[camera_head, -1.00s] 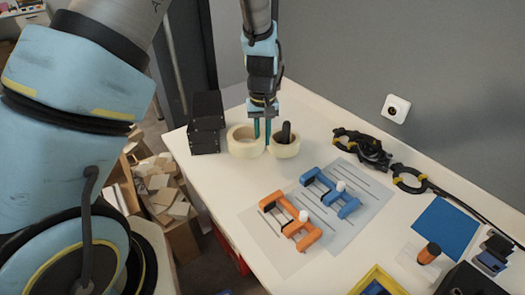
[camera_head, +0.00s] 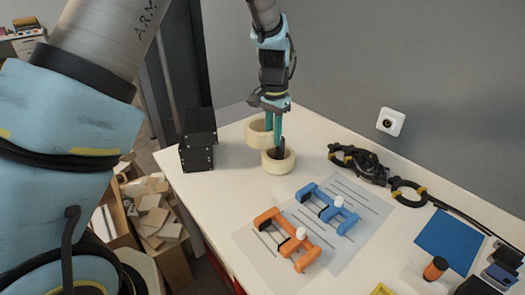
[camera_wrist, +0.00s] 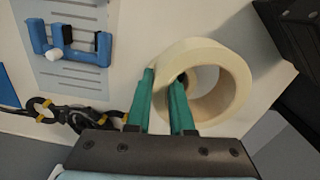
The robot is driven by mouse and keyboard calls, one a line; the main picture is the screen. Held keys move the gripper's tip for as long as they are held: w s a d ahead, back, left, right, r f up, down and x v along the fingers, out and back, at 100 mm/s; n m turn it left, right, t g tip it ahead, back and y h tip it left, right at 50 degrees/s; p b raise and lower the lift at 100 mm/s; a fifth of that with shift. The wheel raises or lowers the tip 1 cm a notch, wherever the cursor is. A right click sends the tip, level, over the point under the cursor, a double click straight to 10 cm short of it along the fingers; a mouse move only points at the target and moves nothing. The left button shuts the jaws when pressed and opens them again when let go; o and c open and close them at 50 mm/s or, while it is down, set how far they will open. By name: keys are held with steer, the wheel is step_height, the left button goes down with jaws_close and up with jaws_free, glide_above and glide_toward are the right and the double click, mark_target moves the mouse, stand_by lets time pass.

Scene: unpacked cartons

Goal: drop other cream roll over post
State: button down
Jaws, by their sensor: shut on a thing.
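My gripper (camera_head: 274,140) is shut on the wall of one cream roll (camera_head: 259,132). In the wrist view this held roll (camera_wrist: 232,75) sits with its wall between the two green fingers (camera_wrist: 160,100), one finger inside the hole. In the head view it is raised, behind and slightly left of the other roll. The second cream roll (camera_head: 277,164) rests on the table around the dark post (camera_head: 281,147), whose top stands above the roll. The fingers partly cover the post and the held roll. I cannot tell whether the held roll is centred over the post.
Black cable and a ring (camera_head: 358,162) lie to the right. Blue (camera_head: 330,208) and orange (camera_head: 288,240) clamp-shaped parts lie on sheets in front. A grey wall is behind the table (camera_head: 215,205).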

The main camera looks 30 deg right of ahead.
steer(key=d+m+b, duration=0.1)
steer(key=m, duration=0.1)
steer(key=d+m+b, duration=0.1)
steer(key=m+b, duration=0.1)
steer(key=m, duration=0.1)
steer(key=d+m+b, duration=0.1)
steer(key=m, duration=0.1)
steer(key=shift+d+f+m+b, duration=0.15)
steer(key=shift+f+m+b, duration=0.1)
steer(key=shift+m+b, duration=0.05)
steer(key=shift+s+p, duration=0.1)
steer(key=shift+p, duration=0.25)
stand_by(0.5)
steer(key=shift+f, duration=0.1)
stand_by(0.4)
steer(key=shift+f+b, duration=1.1)
steer(key=shift+f, duration=1)
steer(key=c, duration=0.7)
jaws_free()
steer(key=shift+o, duration=0.2)
